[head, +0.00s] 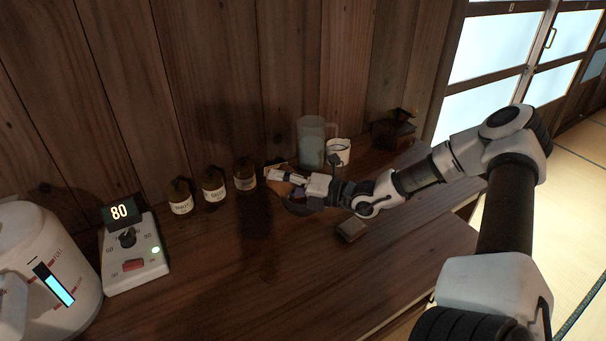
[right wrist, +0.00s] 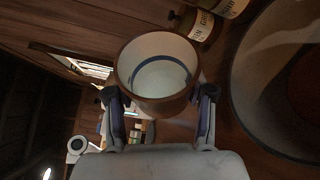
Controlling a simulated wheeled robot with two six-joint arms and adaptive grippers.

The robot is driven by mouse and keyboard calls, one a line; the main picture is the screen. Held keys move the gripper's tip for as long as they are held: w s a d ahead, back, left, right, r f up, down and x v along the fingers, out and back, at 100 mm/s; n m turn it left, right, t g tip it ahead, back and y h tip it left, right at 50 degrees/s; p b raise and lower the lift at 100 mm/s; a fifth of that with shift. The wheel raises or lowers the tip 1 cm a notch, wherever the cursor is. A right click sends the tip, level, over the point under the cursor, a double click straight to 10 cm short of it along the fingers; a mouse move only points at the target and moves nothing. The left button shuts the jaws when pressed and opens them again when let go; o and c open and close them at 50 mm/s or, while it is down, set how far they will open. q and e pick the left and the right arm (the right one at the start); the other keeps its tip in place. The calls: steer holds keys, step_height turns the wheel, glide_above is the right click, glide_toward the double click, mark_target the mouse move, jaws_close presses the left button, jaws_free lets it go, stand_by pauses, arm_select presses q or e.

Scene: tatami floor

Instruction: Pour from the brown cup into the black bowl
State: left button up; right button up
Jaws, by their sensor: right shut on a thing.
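The brown cup (right wrist: 157,75) has a brown outside, a pale inside and a blue band. In the right wrist view it sits between the two fingers of my right gripper (right wrist: 158,105), which is shut on it. Its mouth faces the wrist camera, and a pale surface shows inside. A large round dark bowl (right wrist: 243,75) lies beside the cup at the right edge of that view, partly cut off. In the head view my right gripper (head: 290,188) is over the counter, and the dark bowl (head: 297,208) shows just below it, mostly hidden. My left gripper is out of view.
Several labelled brown bottles (head: 213,186) stand along the wooden wall. A clear jug (head: 311,145) and a white mug (head: 338,151) stand behind my gripper. A small wooden block (head: 351,230) lies in front. A dial panel (head: 135,255) reads 80 beside a white kettle (head: 45,265).

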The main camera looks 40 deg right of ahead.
steer(key=n, duration=0.1)
steer(key=f+n+g+h+p, duration=0.1)
steer(key=n, duration=0.1)
steer(key=shift+a+f, duration=0.1)
steer(key=shift+a, duration=0.1)
steer(key=shift+a+r+n+g+h+p, duration=0.3)
steer(key=shift+r+n+p, duration=0.4)
steer(key=shift+p, duration=0.55)
steer(key=shift+s+a+f+n+h, duration=0.1)
steer(key=shift+a+f+n+h, duration=0.3)
steer(key=shift+a+f+n, duration=0.3)
steer(key=f+b, duration=0.1)
steer(key=f, duration=0.1)
steer(key=a+f+n+h+b, duration=0.1)
steer(key=f, duration=0.1)
steer(key=a+f+n+b, duration=0.1)
steer(key=f, duration=0.1)
steer(key=shift+f+g+h+b, duration=0.1)
steer(key=shift+g+h+b, duration=0.2)
steer(key=shift+h, duration=0.1)
steer(key=shift+a+f+n+h+p, duration=0.15)
steer(key=shift+a+n+h+p, duration=0.2)
steer(key=shift+n, duration=0.45)
steer(key=shift+a+f+n+h, duration=0.1)
steer(key=shift+a+n+h, duration=0.15)
steer(key=shift+a+n, duration=0.05)
